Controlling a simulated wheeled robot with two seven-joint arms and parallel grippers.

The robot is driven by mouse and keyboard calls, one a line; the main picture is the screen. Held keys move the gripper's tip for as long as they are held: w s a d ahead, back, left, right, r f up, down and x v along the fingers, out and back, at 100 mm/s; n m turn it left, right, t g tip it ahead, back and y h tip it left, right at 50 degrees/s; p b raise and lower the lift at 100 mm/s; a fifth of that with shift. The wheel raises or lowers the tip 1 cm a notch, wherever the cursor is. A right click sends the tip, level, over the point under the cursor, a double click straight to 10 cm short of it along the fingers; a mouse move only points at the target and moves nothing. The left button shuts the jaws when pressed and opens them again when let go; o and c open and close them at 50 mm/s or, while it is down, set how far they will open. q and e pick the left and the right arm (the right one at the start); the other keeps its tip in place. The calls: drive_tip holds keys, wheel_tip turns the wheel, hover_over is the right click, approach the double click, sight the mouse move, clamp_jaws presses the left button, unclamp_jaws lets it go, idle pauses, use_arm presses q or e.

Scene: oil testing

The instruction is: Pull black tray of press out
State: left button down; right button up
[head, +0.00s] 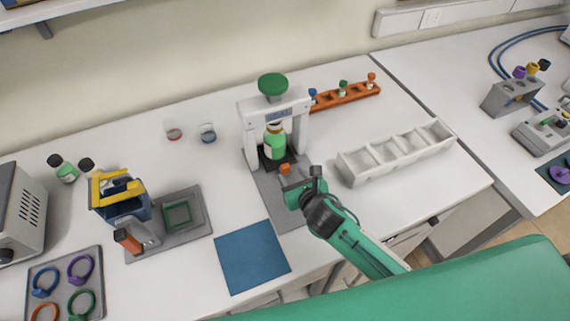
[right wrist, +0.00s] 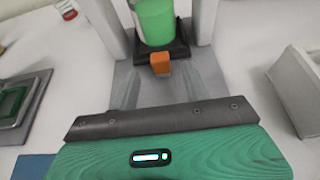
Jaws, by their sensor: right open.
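The white press (head: 272,119) with a green knob (head: 272,85) stands on a grey base plate (head: 283,208) mid-table. Its black tray (head: 267,162) sits between the posts and bears an upright green bottle (head: 275,145). An orange handle (head: 285,169) sticks out of the tray's front. In the right wrist view the handle (right wrist: 160,63) lies straight ahead, between and beyond the fingertips, with the black tray (right wrist: 180,48) behind it. My right gripper (head: 292,186) is open and empty in front of the handle, low over the base plate. My left gripper is not in view.
A white divided rack (head: 370,172) stands close to the right of my right gripper. A blue mat (head: 252,258) lies in front left of the press. An orange rack (head: 345,95) with small bottles is behind. A grey tray (head: 195,238) lies to the left.

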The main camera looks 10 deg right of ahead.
sight(287, 169)
drive_tip(key=shift+p+x, duration=0.5)
drive_tip(key=shift+x, duration=2.6)
clamp_jaws()
